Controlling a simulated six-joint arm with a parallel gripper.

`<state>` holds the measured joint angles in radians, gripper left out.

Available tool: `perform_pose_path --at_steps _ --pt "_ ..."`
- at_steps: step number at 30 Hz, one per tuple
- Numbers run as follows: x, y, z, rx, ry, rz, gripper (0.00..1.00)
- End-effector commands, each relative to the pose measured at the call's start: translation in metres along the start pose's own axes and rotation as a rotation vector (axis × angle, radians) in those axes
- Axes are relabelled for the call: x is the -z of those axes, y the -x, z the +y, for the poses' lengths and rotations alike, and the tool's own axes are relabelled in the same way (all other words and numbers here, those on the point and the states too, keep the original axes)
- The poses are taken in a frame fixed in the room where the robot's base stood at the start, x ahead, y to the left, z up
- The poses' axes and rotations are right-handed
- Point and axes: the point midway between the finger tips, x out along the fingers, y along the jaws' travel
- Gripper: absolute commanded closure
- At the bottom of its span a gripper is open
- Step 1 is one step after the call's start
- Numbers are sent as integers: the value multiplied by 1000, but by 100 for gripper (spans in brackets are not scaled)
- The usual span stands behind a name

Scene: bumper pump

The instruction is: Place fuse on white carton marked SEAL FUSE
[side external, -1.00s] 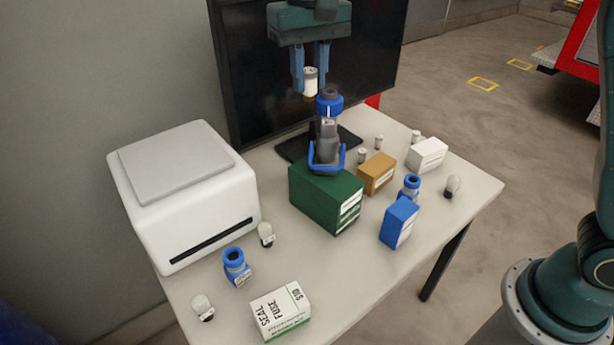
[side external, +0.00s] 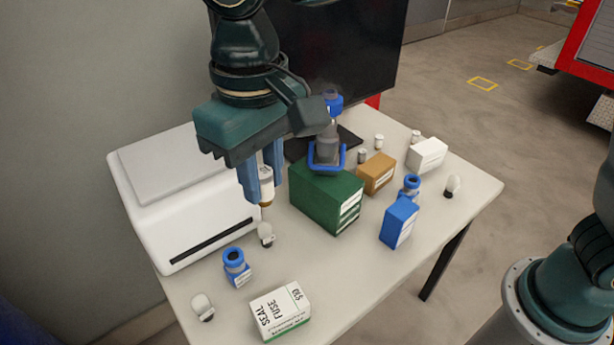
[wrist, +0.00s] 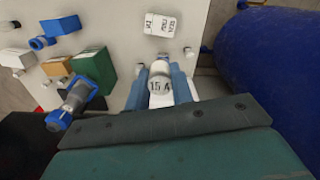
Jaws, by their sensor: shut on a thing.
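My gripper (side external: 262,188) is shut on a white fuse with a tan end (side external: 267,186), held upright above the table beside the white printer-like box. The wrist view shows the fuse (wrist: 160,85) between the blue fingers, with "15 A" on its face. The white carton marked SEAL FUSE (side external: 281,311) lies at the table's front edge, below and in front of my gripper; its printed top is bare. In the wrist view the carton (wrist: 160,24) is at the top, beyond the fuse and apart from it.
A white printer-like box (side external: 190,215) stands left of my gripper. A green box (side external: 325,195) carries a blue-and-grey device (side external: 327,150). A blue fitting (side external: 236,266) and small bulbs (side external: 202,307) stand near the carton. A blue box (side external: 399,222) and brown box (side external: 376,173) are right.

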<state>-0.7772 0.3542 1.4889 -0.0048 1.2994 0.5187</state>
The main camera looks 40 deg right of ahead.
Motion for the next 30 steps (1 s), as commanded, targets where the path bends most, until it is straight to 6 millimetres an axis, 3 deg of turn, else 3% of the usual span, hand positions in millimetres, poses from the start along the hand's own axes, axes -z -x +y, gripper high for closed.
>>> perform_pose_path --at_steps 4,9,23,30 --pt "-1 -33 1 -3 -1 -6 99" --pt "0 -62 1 -2 -1 -4 99" --pt "0 -81 1 -2 -1 -3 99" --pt "0 -115 1 -3 -1 -5 99"
